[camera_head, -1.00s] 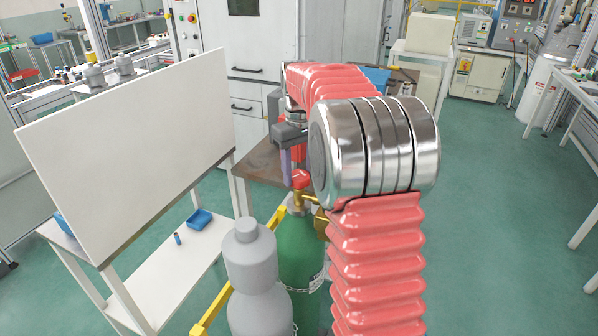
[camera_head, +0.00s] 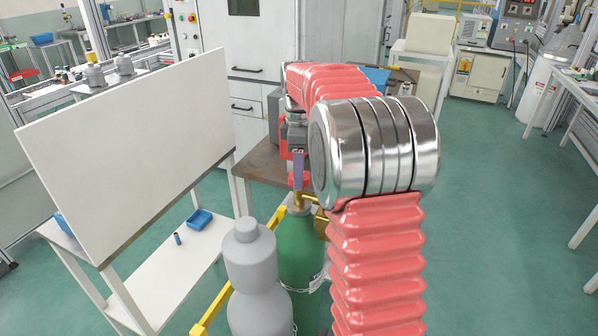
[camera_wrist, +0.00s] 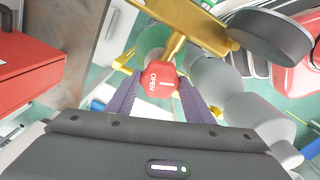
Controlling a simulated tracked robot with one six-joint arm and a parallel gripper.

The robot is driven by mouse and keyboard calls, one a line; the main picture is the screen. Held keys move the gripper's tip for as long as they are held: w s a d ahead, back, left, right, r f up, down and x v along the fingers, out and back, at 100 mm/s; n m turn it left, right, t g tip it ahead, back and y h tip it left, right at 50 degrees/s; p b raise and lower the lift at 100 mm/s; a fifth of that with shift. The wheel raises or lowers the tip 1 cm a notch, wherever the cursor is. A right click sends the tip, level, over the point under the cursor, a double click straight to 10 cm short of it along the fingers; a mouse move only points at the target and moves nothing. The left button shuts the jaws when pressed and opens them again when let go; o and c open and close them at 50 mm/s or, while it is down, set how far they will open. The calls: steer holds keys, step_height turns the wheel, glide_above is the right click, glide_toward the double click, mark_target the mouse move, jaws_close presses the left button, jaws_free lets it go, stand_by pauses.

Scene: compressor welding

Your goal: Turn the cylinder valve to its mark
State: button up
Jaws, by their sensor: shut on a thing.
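The green gas cylinder (camera_head: 300,250) stands upright with a brass valve (camera_head: 306,201) on top. In the wrist view the red valve knob (camera_wrist: 160,78) faces me, with the word OPEN and a white line on it. The brass valve body (camera_wrist: 182,28) lies behind it. My gripper (camera_wrist: 160,85) has its two purple fingers on either side of the knob and is shut on it. In the head view my gripper (camera_head: 298,175) points down over the valve, and its fingers cover most of the knob. My arm hides part of the valve's right side.
A grey cylinder (camera_head: 257,290) stands close at the left of the green one, beside a yellow rail (camera_head: 213,308). A chain (camera_head: 318,280) crosses the green cylinder. A brown-topped table (camera_head: 262,163) is behind. A white panel (camera_head: 130,150) stands left. The floor at right is clear.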

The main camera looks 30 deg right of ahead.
steer(key=shift+n, duration=1.6)
steer(key=o, duration=1)
steer(key=shift+o, duration=0.2)
step_height(320, 180, up, 14)
steer(key=shift+f, duration=0.1)
